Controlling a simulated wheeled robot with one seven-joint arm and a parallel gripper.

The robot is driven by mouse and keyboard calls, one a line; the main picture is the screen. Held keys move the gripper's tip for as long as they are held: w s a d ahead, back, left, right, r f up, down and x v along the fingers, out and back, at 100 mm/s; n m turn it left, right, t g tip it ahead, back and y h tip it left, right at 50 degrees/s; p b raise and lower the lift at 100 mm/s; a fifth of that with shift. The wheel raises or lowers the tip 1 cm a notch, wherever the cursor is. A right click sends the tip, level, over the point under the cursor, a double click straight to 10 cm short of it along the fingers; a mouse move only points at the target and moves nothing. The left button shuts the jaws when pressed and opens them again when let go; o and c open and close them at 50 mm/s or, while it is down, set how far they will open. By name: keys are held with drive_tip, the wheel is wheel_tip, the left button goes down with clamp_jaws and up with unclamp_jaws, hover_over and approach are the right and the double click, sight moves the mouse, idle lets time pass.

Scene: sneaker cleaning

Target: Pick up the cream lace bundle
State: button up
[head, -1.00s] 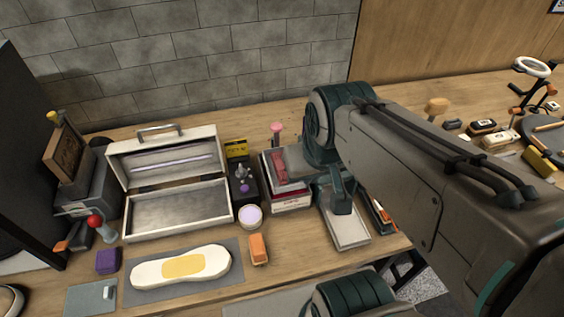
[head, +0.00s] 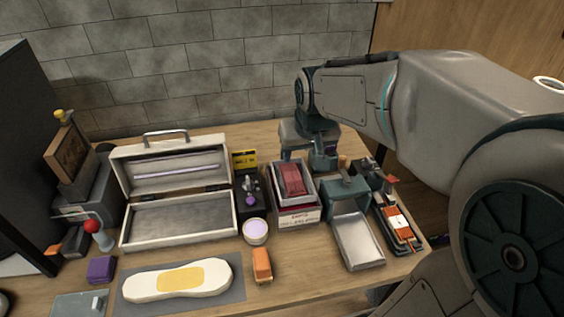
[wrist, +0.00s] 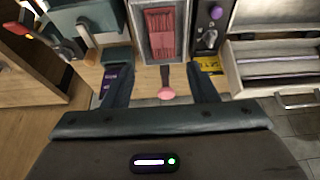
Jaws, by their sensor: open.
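I cannot pick out a cream lace bundle in either view. A box with a red folded bundle (head: 292,180) stands at the middle of the bench; the bundle also shows in the wrist view (wrist: 166,32). My gripper (head: 309,152) is just behind that box in the head view. In the wrist view, my gripper (wrist: 160,84) has its two fingers spread apart. A pink-headed stick (wrist: 167,92) shows between them, and I see nothing held. A purple labelled item (wrist: 115,76) is partly hidden by one finger.
An open cream case (head: 180,218) stands left of the box. A metal tray (head: 358,242) and an orange-and-white item (head: 398,222) lie to the right. A white sole with a yellow patch (head: 178,282) lies on a grey mat in front, beside an orange block (head: 262,265).

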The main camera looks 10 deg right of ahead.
sight(292, 176)
drive_tip(key=x, duration=0.9)
drive_tip(key=w+p+x, duration=0.1)
drive_tip(key=x, duration=0.4)
drive_tip(key=shift+a, duration=0.2)
drive_tip(key=c, duration=0.7)
drive_tip(key=shift+r, duration=0.1)
